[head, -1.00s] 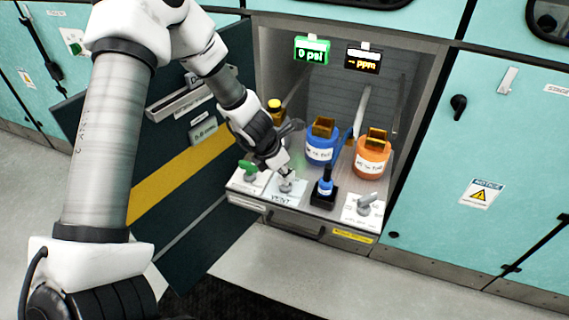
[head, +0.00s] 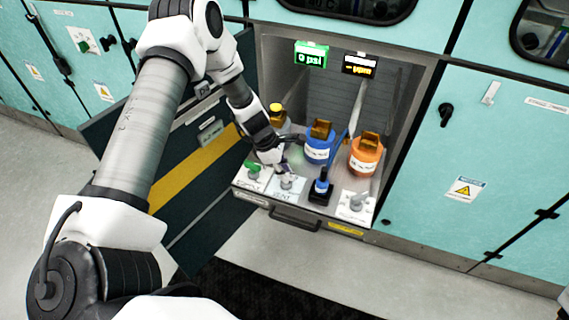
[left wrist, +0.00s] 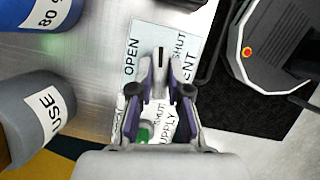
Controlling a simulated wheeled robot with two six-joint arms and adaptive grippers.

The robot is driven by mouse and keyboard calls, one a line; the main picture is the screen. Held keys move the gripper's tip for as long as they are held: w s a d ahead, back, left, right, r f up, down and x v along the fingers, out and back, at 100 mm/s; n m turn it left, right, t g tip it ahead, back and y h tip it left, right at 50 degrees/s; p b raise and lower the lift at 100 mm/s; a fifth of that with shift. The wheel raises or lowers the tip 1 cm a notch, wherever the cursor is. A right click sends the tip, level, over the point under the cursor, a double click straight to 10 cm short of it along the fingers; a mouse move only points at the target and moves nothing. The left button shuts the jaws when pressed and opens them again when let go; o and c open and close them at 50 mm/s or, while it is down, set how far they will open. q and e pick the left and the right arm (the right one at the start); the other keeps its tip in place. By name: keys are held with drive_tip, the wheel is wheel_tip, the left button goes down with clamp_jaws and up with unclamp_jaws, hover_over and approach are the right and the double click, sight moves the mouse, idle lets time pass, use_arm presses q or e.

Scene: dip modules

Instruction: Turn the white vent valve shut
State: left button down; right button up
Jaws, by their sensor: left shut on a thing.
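The white vent valve (head: 287,184) stands on a pale plate (head: 274,190) marked VENT at the front of the cabinet shelf. My left gripper (head: 284,174) reaches down to it from above and is shut on its handle. In the left wrist view, the fingertips (left wrist: 160,68) close around the grey-white handle, over the plate (left wrist: 143,38) with OPEN on the left and SHUT on the right. The fingers hide much of the handle, so its exact angle is hard to tell. My right gripper is not in view.
A green supply valve (head: 253,171) stands close left of the vent valve. A blue-topped black holder (head: 321,188) and another grey valve (head: 356,203) stand to its right. Blue (head: 318,150) and orange (head: 365,158) canisters stand behind. The open dark door (head: 190,165) is at the left.

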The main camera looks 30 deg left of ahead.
use_arm(q)
drive_tip(key=shift+m+g+p, duration=0.4)
drive_tip(key=shift+m+p, duration=0.15)
drive_tip(key=shift+m, duration=0.65)
drive_tip(key=c, duration=1.1)
unclamp_jaws()
drive_tip(key=shift+w, duration=0.1)
drive_tip(key=v, duration=1.2)
drive_tip(key=shift+w+a+f, duration=0.1)
drive_tip(key=shift+a, duration=0.1)
